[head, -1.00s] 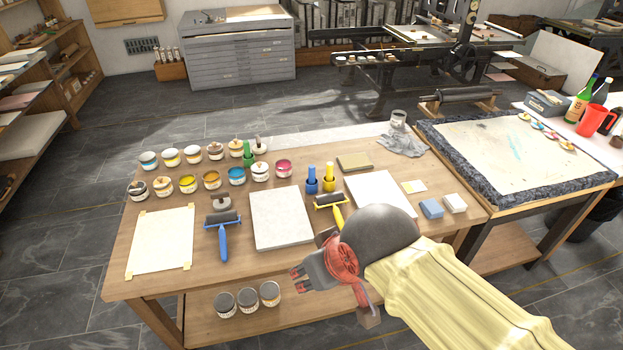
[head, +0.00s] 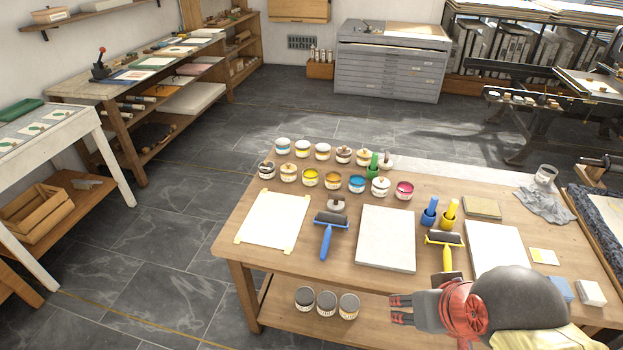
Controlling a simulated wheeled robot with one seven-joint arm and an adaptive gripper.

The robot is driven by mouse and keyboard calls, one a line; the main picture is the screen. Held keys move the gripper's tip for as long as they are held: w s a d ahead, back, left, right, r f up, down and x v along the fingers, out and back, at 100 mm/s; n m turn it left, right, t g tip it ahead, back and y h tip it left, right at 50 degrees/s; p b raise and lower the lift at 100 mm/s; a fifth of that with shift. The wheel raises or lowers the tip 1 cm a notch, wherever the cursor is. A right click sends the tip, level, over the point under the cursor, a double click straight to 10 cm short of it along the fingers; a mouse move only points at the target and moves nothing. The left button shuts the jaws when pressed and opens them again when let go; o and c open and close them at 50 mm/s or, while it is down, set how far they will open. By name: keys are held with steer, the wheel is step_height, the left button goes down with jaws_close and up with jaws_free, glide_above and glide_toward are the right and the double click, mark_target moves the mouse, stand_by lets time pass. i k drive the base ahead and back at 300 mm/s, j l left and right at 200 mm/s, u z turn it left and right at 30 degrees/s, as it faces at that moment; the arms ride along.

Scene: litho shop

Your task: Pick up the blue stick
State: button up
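The blue stick (head: 430,211) stands upright on the wooden table in the head view, beside a similar yellow stick (head: 450,213). It is behind the yellow-handled roller (head: 445,248) and right of the white slab. My gripper (head: 396,309) is at the table's front edge, in front of and lower in the picture than the blue stick, well apart from it. It points left, its two fingers show a gap between them, and nothing is in it. My arm covers part of the table's front right.
Several ink jars (head: 330,180) and a green stick (head: 373,165) stand at the back left. A blue-handled roller (head: 327,235), a white slab (head: 386,239) and a taped sheet (head: 272,219) lie in front. Grey-lidded cans (head: 326,302) stand on the lower shelf.

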mark_target(434, 204)
steer(key=i+l, duration=0.3)
steer(key=i, duration=0.15)
steer(key=i+l+z, duration=0.1)
steer(key=i+l, duration=0.25)
steer(key=i, duration=0.1)
